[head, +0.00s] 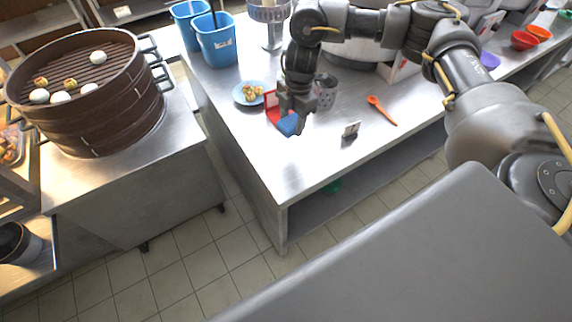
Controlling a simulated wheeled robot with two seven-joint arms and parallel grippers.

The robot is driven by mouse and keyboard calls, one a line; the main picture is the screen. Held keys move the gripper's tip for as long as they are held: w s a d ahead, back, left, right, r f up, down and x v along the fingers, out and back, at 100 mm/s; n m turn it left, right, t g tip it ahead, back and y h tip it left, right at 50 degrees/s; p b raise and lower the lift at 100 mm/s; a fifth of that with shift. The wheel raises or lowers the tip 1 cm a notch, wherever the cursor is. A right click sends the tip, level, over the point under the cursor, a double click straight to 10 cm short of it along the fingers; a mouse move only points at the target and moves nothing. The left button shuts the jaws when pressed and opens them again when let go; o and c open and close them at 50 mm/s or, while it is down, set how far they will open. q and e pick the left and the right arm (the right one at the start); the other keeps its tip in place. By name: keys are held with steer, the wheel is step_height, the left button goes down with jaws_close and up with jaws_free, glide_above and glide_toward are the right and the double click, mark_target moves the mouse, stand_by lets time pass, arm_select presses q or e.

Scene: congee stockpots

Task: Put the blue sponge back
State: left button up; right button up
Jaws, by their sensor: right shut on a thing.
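The blue sponge (288,125) is held at the tips of my right gripper (292,118), over the left part of the steel counter (250,150). The gripper is shut on it, and the fingers hide part of the sponge. A red thing (271,106), perhaps a holder or a box, stands just behind and left of the sponge. I cannot tell whether the sponge touches it or the counter. My left gripper is not in view.
Blue bins (218,45) stand behind. A large steamer (90,110) stands left. The counter's front part is clear.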

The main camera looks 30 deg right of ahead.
steer(key=s+a+r+n, duration=0.25)
steer(key=s+a, duration=0.25)
steer(key=a, duration=0.4)
steer(key=s+a+r, duration=0.1)
steer(key=s+a, duration=0.2)
steer(key=s, duration=1.1)
steer(key=shift+a+b, duration=0.3)
steer(key=shift+a, duration=0.05)
glide_above(281, 174)
steer(key=shift+n, duration=0.25)
step_height(281, 174, down, 9)
steer(key=shift+s+d+f+p, duration=0.1)
steer(key=shift+d+f+p, duration=0.1)
steer(key=shift+p, duration=0.1)
steer(key=shift+w+d+f, duration=0.1)
steer(key=shift+w+f, duration=0.05)
steer(key=shift+f, duration=0.8)
steer(key=shift+w+f, duration=0.1)
steer(key=shift+f, duration=0.8)
